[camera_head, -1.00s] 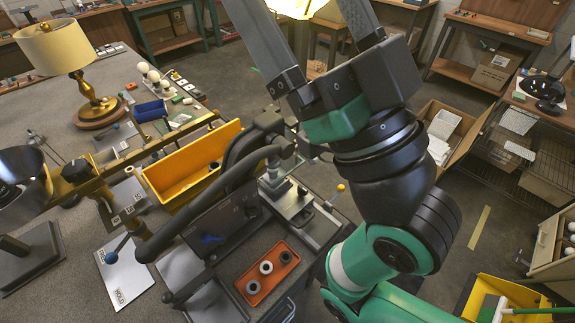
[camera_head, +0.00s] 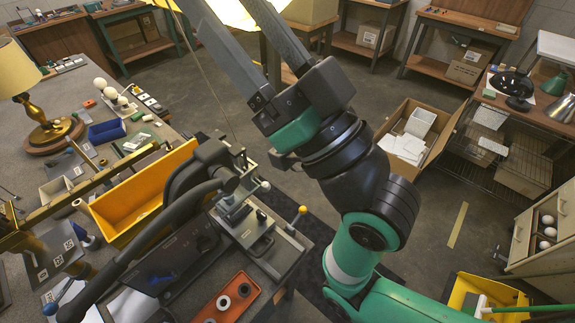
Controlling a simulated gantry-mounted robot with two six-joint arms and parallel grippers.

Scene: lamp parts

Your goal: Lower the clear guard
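The machine stands at the lower middle, with a thick black curved arm (camera_head: 125,252) and a grey vise-like fixture (camera_head: 243,222). A dark panel (camera_head: 182,258) with a small label sits beside the black arm. I cannot make out a clear guard with certainty, nor whether it is raised or lowered. My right gripper (camera_head: 230,38) is above and behind the fixture, apart from the machine. My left gripper is not in view.
A yellow bin (camera_head: 128,215) stands left of the machine and an orange tray (camera_head: 226,300) with rings is in front. A brass lamp (camera_head: 45,125) stands at the far left. An open cardboard box (camera_head: 420,135) is on the floor right of my arm.

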